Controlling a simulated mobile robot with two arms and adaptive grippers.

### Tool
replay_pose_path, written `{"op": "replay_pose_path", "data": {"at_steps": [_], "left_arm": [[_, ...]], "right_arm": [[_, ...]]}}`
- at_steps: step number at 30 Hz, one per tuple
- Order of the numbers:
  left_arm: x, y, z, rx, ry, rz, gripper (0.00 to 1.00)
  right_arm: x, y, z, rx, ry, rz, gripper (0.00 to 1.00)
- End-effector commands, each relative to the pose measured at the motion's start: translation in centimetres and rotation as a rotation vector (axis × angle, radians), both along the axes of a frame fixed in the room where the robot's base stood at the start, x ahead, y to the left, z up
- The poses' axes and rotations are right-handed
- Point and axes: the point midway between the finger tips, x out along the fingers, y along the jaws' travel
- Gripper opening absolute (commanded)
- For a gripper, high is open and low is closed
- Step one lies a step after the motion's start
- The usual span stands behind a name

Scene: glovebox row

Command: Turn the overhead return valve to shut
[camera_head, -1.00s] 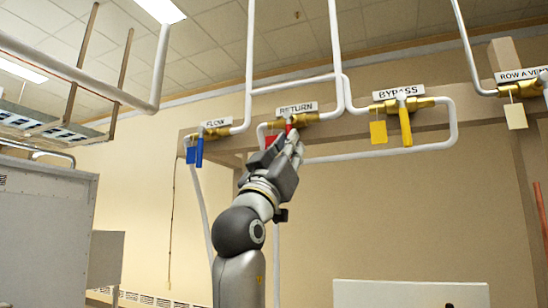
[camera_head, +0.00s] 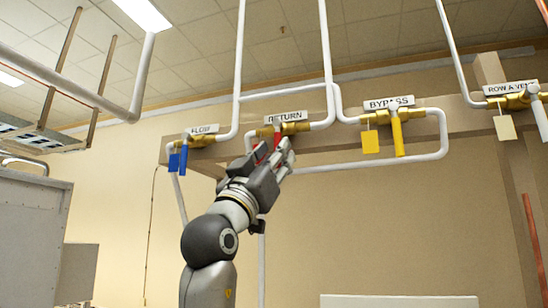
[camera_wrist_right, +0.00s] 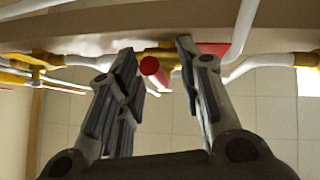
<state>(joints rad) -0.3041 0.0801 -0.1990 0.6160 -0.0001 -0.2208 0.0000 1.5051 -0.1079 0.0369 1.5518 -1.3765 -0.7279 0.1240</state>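The return valve (camera_head: 265,131) is a brass body under the RETURN sign (camera_head: 287,117), on a white overhead pipe. Its red handle (camera_head: 277,140) hangs down, partly hidden by my right gripper (camera_head: 277,152), which reaches up from below. In the right wrist view the round end of the red handle (camera_wrist_right: 152,68) shows between the two spread fingers of the right gripper (camera_wrist_right: 156,56), nearer the left finger. I cannot tell whether that finger touches it. A red tag (camera_wrist_right: 213,49) shows behind the right finger. My left gripper is not in view.
The flow valve's blue handle (camera_head: 183,160) hangs to the left, with a blue tag (camera_head: 173,162). The bypass valve's yellow handle (camera_head: 397,136) and yellow tag (camera_head: 370,142) hang to the right. A beam (camera_head: 330,157) runs behind the pipes. A grey cabinet (camera_head: 30,240) stands at left.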

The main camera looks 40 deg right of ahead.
Motion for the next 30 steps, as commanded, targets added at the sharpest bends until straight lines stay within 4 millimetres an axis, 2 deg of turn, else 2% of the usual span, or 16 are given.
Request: {"op": "replay_pose_path", "data": {"at_steps": [7,11,24,30], "left_arm": [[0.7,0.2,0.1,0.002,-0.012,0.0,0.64],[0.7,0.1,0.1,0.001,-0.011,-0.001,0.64],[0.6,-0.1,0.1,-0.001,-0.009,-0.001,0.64],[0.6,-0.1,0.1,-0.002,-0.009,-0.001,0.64]], "right_arm": [[-0.1,0.0,0.0,-0.001,-0.002,-0.001,0.35],[-0.2,0.6,-0.6,-0.002,0.0,-0.001,0.35],[-2.4,6.4,-6.7,-0.001,0.001,0.001,0.35],[-3.0,7.7,-8.2,0.0,0.001,0.001,0.35]]}}
